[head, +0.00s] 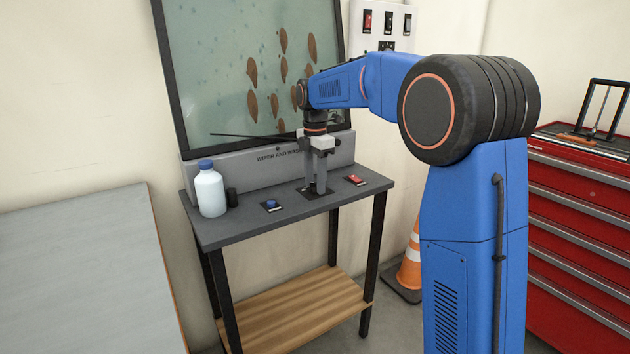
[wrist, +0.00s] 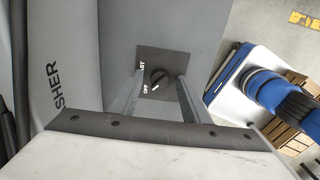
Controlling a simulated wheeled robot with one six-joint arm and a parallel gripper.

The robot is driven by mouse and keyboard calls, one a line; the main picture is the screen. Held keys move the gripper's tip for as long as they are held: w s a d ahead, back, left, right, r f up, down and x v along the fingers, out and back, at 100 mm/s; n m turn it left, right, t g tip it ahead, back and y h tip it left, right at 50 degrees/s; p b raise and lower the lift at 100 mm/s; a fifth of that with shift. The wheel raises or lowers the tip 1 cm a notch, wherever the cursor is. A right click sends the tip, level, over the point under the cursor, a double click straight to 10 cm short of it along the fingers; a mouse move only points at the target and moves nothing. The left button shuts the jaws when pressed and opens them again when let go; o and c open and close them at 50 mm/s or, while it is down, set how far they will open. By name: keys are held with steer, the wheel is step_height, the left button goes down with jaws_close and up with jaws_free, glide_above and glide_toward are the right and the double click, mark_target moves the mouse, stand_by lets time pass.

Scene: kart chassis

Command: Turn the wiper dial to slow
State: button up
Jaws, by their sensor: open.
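The wiper dial (wrist: 158,78) is a small black knob with a white mark, on a dark square plate (wrist: 160,58) set in the grey bench top. The white mark points towards the OFF label (wrist: 147,90). Another label, partly hidden and ending in "AST", is near the plate's left edge. In the head view the plate (head: 309,193) is partly covered by my fingers. My gripper (head: 317,189) points down over the plate. In the wrist view my gripper (wrist: 159,80) is open, with one finger on each side of the dial. I cannot tell whether they touch it.
The bench (head: 240,230) also holds a blue button (head: 271,204) to the left, a red switch (head: 356,180) to the right, and a white bottle (head: 209,192) with a small dark cylinder (head: 232,197). A windshield panel (head: 220,70) with a wiper (head: 235,136) stands behind.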

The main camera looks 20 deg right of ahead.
steer(key=c, duration=1)
steer(key=shift+c, duration=0.2)
